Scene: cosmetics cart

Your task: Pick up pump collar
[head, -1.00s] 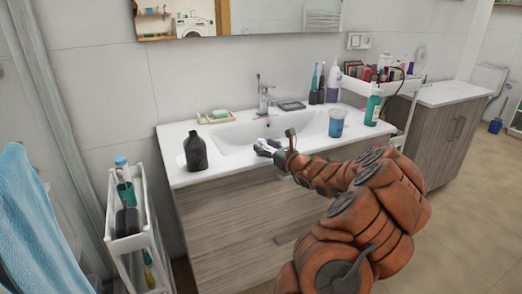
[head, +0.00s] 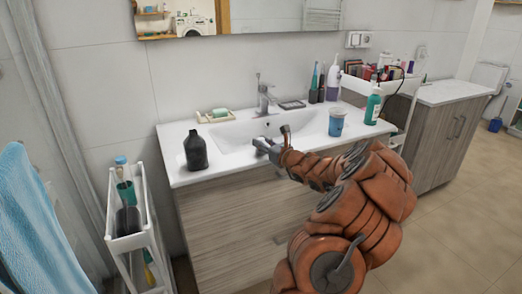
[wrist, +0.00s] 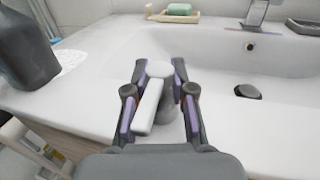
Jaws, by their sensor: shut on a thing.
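The pump collar (wrist: 150,104) is a white piece with a rounded head and a long flat spout, with a grey part below it. It sits between the fingers of my gripper (wrist: 161,88) in the wrist view, and the fingers are shut on it. In the head view my gripper (head: 264,147) is over the front edge of the sink, and the collar is too small there to make out clearly. A dark bottle (head: 195,150) stands upright on the counter left of my gripper; it also shows in the wrist view (wrist: 27,48).
The sink basin (head: 240,137) lies behind my gripper, with a faucet (head: 264,93) at its back. A soap dish (head: 216,117) is at back left. A blue cup (head: 337,122) and green bottle (head: 373,106) stand right. A white cart (head: 128,242) is at left.

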